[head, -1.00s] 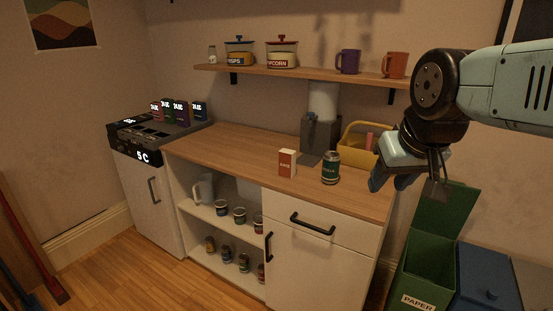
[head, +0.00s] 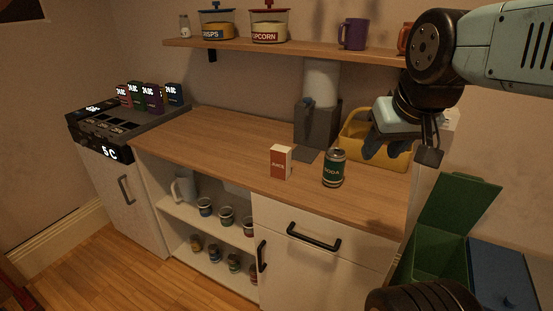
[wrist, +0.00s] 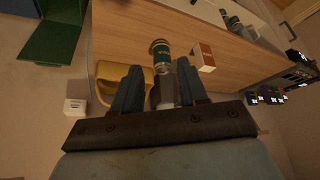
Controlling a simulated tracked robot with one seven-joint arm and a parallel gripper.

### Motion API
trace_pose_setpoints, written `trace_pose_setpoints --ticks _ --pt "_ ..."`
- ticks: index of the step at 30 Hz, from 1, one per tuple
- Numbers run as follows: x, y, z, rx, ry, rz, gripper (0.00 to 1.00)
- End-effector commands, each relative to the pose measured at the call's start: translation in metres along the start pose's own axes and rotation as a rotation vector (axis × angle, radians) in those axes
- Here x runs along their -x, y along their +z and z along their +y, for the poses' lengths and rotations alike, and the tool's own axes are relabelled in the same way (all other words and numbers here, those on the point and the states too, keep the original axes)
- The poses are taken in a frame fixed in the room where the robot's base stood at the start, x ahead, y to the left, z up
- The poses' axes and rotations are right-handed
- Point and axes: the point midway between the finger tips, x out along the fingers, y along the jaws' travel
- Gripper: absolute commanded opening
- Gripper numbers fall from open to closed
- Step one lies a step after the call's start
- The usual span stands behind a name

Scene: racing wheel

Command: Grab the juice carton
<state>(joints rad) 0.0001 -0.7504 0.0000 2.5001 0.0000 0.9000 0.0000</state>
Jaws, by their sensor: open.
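The juice carton (head: 281,161) is a small red and white box standing upright on the wooden counter, near its front edge. It also shows in the wrist view (wrist: 203,57), to the right of my fingers. A green soda can (head: 333,168) stands just right of the carton; in the wrist view the can (wrist: 160,54) lies beyond the gap between my fingers. My gripper (head: 384,150) is open and empty, above the counter's right end, apart from and to the right of both. In the wrist view my gripper (wrist: 158,88) shows two separated blue fingers.
A yellow basket (head: 357,151) and a grey dispenser (head: 313,125) stand at the counter's back right. A shelf (head: 290,49) with jars and mugs hangs above. Green (head: 437,258) and blue (head: 500,275) bins stand at the lower right. The counter left of the carton is clear.

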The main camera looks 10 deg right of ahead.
Motion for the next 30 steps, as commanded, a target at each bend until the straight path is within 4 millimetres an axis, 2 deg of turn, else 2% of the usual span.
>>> trace_pose_setpoints --ticks 1,7,16,23,30 --pt "0.0 0.0 0.0 0.0 0.0 0.0 0.46" --pt "-0.011 0.0 0.002 0.063 0.026 -0.06 0.66" --pt "-0.059 -0.004 0.018 0.399 0.182 -0.326 0.94" --pt "-0.094 -0.017 0.022 0.705 0.332 -0.515 0.94" --pt "-0.13 -0.04 0.016 1.04 0.508 -0.674 0.94"
